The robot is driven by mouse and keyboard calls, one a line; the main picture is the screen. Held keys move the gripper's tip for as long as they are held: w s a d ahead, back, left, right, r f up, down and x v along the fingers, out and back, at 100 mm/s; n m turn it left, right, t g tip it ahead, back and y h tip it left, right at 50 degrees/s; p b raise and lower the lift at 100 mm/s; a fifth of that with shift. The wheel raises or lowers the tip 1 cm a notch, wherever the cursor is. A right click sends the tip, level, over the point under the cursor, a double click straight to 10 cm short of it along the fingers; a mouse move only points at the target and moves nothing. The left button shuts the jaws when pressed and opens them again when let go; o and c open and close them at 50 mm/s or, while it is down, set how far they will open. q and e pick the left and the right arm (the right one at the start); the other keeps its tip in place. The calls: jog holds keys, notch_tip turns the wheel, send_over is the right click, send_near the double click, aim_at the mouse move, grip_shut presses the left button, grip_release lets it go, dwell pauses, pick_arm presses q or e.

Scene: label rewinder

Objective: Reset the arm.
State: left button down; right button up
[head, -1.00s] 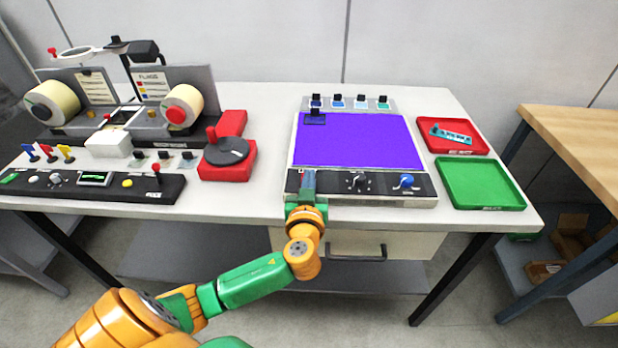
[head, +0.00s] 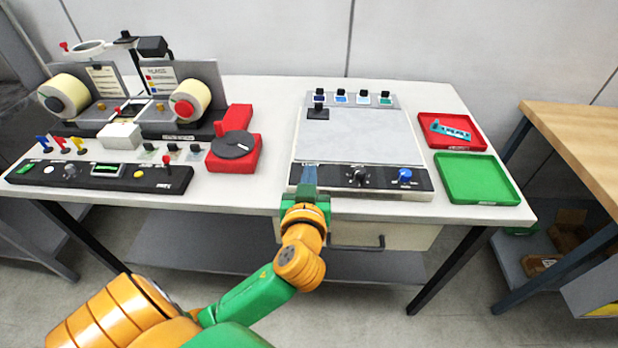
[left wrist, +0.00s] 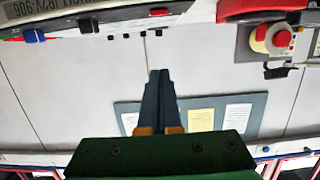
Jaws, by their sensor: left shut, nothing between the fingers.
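My left arm comes in from the lower left in the head view, with orange and green links. My left gripper (head: 309,170) is shut and empty. It is over the front left end of the inspection panel's black control strip (head: 333,180) and hides that part of it. I cannot tell whether the fingertips touch the panel. In the left wrist view the shut fingers (left wrist: 158,88) point up the picture with nothing between them, and a blue knob (left wrist: 34,36) shows at the upper left. The panel's large surface (head: 355,135) is grey and unlit. My right gripper is not in view.
The rewinder with its rolls (head: 190,100) and a red base with a dark disc (head: 232,150) stand to the left. A red tray (head: 430,120) holding a teal part (head: 450,131) and an empty green tray (head: 478,180) are at the right. Open floor lies before the table.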

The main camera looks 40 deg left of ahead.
pick_arm(q)
jog(key=shift+s+d+r, duration=0.3)
jog(key=shift+s+d, duration=0.05)
jog(key=shift+s, duration=0.2)
jog(key=shift+a+f, duration=0.1)
jog(key=s+d+f+m+g+h, duration=0.4)
jog(key=s+f+g, duration=0.1)
jog(key=s+f, duration=0.5)
jog(key=s+d+f+m+g+h, duration=0.45)
jog(key=s+f, duration=0.35)
jog(key=f, duration=0.3)
notch_tip(320, 180, down, 15)
jog(key=s+g, duration=0.1)
jog(key=g, duration=0.1)
jog(key=s+a+f+g, duration=0.1)
jog(key=s+a+f, duration=0.1)
jog(key=s+f, duration=0.9)
jog(key=shift+s+a, duration=0.3)
jog(key=shift+s, duration=0.45)
